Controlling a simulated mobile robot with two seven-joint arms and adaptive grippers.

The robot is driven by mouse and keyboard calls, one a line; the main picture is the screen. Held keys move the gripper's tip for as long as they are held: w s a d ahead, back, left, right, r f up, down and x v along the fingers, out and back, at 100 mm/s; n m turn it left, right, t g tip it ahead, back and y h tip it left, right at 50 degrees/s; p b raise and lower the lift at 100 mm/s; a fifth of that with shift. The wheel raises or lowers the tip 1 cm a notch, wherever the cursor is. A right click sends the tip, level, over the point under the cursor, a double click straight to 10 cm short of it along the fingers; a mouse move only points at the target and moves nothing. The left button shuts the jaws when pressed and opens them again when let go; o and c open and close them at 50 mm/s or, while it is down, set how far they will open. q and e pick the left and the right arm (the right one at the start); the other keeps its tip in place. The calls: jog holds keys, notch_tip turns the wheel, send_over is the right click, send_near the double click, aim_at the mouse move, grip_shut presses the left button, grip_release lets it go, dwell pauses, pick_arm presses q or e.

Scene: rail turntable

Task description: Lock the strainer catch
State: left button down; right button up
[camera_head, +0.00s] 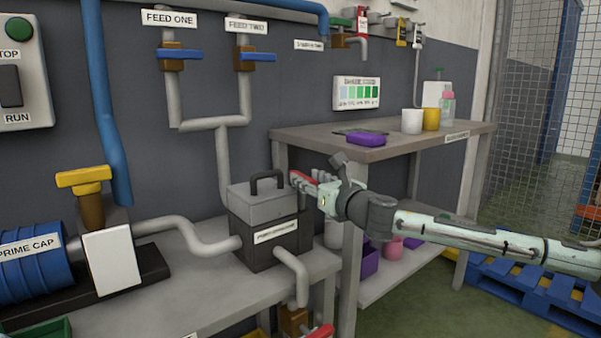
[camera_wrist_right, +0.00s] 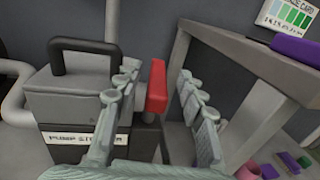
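The pump strainer (camera_head: 262,232) is a dark box with a grey lid and a black handle, standing on the bench. It also shows in the right wrist view (camera_wrist_right: 75,103). The red strainer catch (camera_wrist_right: 156,86) is on the box's right side and stands upright in the wrist view. In the head view the catch (camera_head: 300,178) is partly covered by my gripper. My right gripper (camera_wrist_right: 160,100) is open, with one finger on each side of the catch and gaps visible. In the head view my right gripper (camera_head: 312,188) reaches in from the right. My left gripper is not in view.
The raised shelf table (camera_head: 300,133) stands close behind and right of my right gripper, with a purple object (camera_head: 366,139) and cups on it. Grey pipes (camera_head: 190,235) run to the strainer. A pump with a yellow handle (camera_head: 84,177) stands left.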

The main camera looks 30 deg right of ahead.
aim_at(301, 174)
jog(key=shift+w+d, duration=0.1)
jog(key=shift+w, duration=1.7)
grip_shut()
